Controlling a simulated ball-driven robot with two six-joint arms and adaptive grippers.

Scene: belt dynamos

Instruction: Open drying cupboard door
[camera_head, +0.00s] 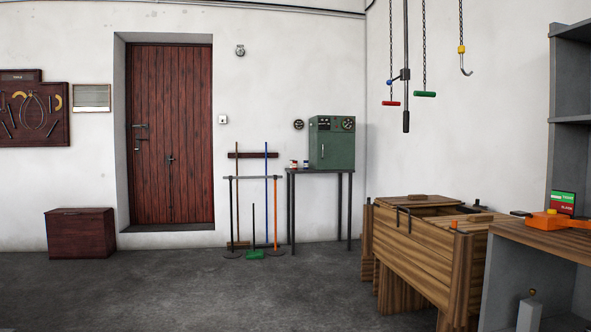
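A small green metal cupboard (332,143), which looks like the drying cupboard, stands on a narrow dark table (318,170) against the back wall, near the room's corner. Its front door appears shut. A small handle shows at the left of the front, and round dials sit at the top right of it. The cupboard is across the room from me. Neither of my grippers shows in the head view.
Brooms and tools on a rack (253,178) stand left of the table. A slatted wooden chest (428,255) and a workbench (545,237) fill the right. The grey floor (230,295) in front is clear.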

